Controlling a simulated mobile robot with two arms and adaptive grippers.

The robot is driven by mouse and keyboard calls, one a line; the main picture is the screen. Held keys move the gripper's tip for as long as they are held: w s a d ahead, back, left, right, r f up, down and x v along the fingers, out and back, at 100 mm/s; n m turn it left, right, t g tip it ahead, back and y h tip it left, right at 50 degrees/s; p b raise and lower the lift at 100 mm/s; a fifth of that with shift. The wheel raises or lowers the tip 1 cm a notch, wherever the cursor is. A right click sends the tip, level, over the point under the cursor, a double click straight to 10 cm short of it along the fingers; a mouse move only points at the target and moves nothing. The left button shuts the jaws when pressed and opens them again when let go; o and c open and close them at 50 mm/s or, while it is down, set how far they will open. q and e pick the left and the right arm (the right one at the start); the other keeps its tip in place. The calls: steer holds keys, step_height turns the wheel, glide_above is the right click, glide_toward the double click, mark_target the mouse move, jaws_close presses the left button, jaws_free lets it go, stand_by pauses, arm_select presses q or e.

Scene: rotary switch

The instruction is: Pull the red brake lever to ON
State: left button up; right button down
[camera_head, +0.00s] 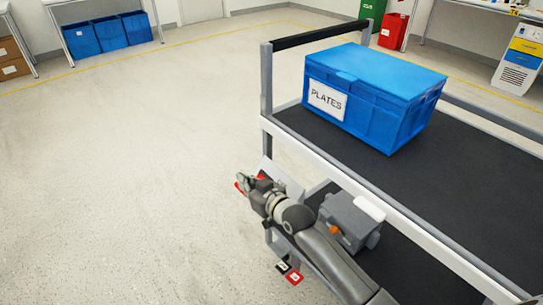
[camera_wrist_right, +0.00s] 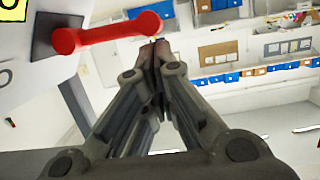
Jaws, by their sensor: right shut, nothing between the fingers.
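The red brake lever (camera_wrist_right: 105,32) shows in the right wrist view at the upper left. It is a red bar on a dark square base (camera_wrist_right: 52,38) fixed to a pale panel (camera_wrist_right: 20,65). My right gripper (camera_wrist_right: 157,48) is shut and empty, with its fingertips just below the lever's free end; I cannot tell whether they touch it. In the head view my right gripper (camera_head: 243,183) is at the cart's left end, and only bits of red show around it. The panel's lettering is mostly cut off. My left gripper is not in view.
A cart with a black top (camera_head: 470,190) carries a blue PLATES box (camera_head: 375,90). A grey box (camera_head: 350,220) is beside my right arm, below the cart's white side rail (camera_head: 400,220). Red and black tags (camera_head: 294,277) hang low. The floor to the left is clear.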

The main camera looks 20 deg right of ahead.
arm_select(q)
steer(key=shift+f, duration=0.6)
arm_select(e)
steer(key=shift+a+f, duration=0.1)
steer(key=shift+f, duration=0.05)
steer(key=shift+s, duration=0.15)
steer(key=v, duration=1.2)
steer(key=shift+f, duration=0.15)
